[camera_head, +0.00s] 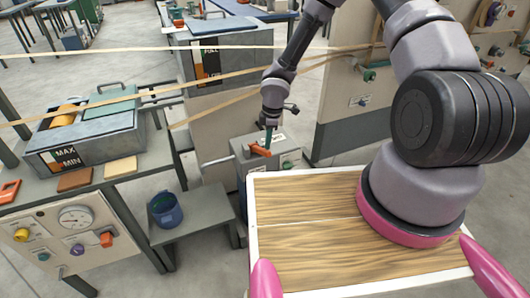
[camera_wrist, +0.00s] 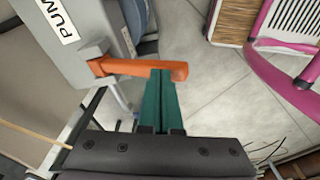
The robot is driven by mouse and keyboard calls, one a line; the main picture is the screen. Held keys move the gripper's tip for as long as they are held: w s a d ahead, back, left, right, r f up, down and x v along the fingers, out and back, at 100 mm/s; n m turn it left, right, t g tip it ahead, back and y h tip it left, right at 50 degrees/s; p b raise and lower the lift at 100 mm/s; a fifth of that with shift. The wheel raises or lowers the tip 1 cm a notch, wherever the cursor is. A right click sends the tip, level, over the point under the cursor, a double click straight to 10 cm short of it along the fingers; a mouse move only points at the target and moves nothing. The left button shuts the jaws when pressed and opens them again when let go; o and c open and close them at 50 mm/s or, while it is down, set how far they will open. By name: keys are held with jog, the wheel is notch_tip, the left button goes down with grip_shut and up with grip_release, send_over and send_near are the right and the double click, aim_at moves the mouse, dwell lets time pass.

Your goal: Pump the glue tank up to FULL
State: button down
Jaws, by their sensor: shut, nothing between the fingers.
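The pump is a grey box (camera_head: 258,168) near the middle of the head view. In the wrist view the pump box (camera_wrist: 75,45) carries a white label, partly cut off, reading "PUM". An orange lever (camera_head: 258,151) sticks out from it, and in the wrist view the lever (camera_wrist: 125,67) runs nearly level across the picture. My gripper (camera_wrist: 160,74) has green fingers, shut together and empty, with tips overlapping the lever near its free end; I cannot tell whether they touch. In the head view my gripper (camera_head: 268,146) is just above the lever. A grey tank (camera_head: 197,62) behind has a label reading "FULL".
A trough marked MAX and MIN (camera_head: 110,142) stands on the left bench. A blue bucket (camera_head: 166,212) sits on a low grey stand (camera_head: 205,215). Pale strips (camera_head: 215,76) stretch across behind my gripper. A gauge panel (camera_head: 70,235) is at lower left.

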jog(key=shift+a+f, duration=0.1)
jog(key=shift+f, duration=0.55)
jog(key=shift+f, duration=2.2)
jog(key=d, duration=0.1)
jog(key=d+r, duration=0.1)
jog(key=d, duration=0.1)
jog(key=shift+r, duration=0.1)
notch_tip(320, 180, up, 11)
jog(key=d, duration=0.1)
